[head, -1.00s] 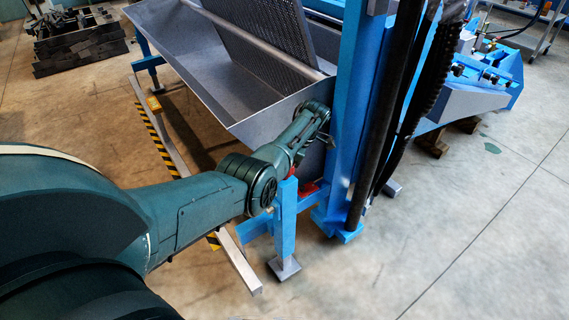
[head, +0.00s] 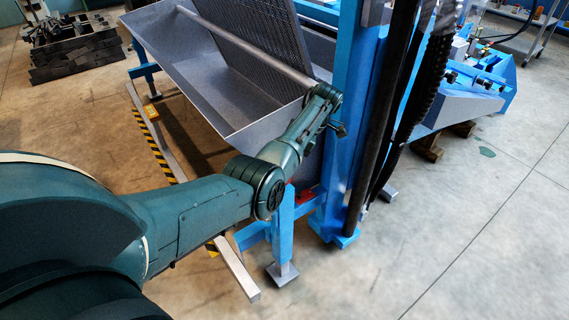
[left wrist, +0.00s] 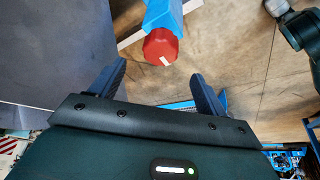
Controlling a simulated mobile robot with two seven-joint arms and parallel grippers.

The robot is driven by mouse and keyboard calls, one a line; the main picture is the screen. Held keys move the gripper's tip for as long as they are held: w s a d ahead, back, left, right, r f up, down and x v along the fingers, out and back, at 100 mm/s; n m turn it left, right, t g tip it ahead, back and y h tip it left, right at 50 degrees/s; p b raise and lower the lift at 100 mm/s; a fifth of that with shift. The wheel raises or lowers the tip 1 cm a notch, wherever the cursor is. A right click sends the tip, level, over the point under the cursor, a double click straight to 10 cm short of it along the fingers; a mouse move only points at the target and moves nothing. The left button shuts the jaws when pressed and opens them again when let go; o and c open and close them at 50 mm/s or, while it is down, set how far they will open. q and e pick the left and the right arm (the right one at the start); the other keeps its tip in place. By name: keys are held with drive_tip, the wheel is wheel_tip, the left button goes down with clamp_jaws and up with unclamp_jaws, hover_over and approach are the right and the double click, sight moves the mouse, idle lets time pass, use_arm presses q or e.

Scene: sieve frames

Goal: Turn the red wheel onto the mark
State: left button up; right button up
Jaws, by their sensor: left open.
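The red wheel (left wrist: 160,46) shows in the left wrist view, on the end of a blue post (left wrist: 163,14). It carries a white mark (left wrist: 165,60) near its lower edge. My left gripper (left wrist: 156,88) is open and empty; the wheel lies ahead of the fingers, roughly centred between them and apart from them. In the head view my left gripper (head: 339,129) is small and dark, beside the tall blue column (head: 350,120). Red parts (head: 305,196) show low behind my arm, but I cannot tell which is the wheel. My right gripper is not seen.
A grey metal trough (head: 190,80) with a perforated screen (head: 262,40) stands behind my left arm. Black hoses (head: 400,90) run down the blue column. A striped bar (head: 160,150) lies low at the left. The concrete floor at the right is clear.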

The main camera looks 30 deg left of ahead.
use_arm(q)
drive_tip(key=v, duration=0.5)
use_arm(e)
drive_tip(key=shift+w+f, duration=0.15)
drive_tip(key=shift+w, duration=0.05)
